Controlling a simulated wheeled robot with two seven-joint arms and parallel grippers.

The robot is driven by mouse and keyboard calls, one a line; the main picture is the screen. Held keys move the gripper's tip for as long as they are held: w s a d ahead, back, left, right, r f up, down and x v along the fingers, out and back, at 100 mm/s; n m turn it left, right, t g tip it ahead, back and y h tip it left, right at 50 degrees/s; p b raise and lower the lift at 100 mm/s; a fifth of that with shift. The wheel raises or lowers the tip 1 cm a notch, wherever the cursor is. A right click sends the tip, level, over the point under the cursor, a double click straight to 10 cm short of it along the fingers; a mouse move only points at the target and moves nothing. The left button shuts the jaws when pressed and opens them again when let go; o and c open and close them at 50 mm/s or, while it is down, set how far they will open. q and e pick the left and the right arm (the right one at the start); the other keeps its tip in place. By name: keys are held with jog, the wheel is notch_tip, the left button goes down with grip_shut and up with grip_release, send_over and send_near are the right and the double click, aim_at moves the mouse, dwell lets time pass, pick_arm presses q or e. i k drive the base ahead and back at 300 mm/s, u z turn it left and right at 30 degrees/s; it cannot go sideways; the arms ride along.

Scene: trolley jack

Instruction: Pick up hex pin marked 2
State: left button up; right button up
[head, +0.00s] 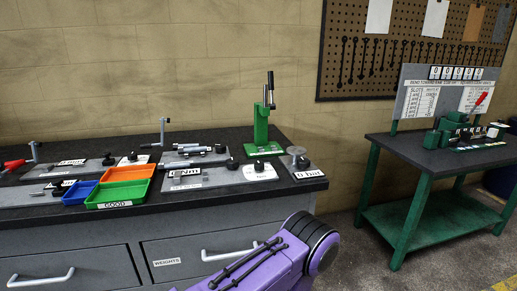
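I cannot make out a hex pin marked 2; the marks on small parts are too small to read. Small dark and green parts (455,128) stand on the green-legged table at the right. Small grey pieces also lie on plates on the dark bench, such as a grey plate with a "0 Nm"-like label (215,179). Neither gripper shows in the head view. A purple and black link of mine rises at the bottom middle, in front of the bench.
The dark bench (150,209) holds a green press (261,132), an orange tray (122,194), a green tray (140,186) and a blue tray (79,192). The green-legged table (385,146) carries a sign board (445,94). Floor shows between them. A tool pegboard (400,20) hangs behind.

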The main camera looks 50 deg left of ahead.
aim_at(181, 150)
jog(key=z, duration=0.2)
jog(key=i, duration=1.75)
jog(key=u, duration=2.5)
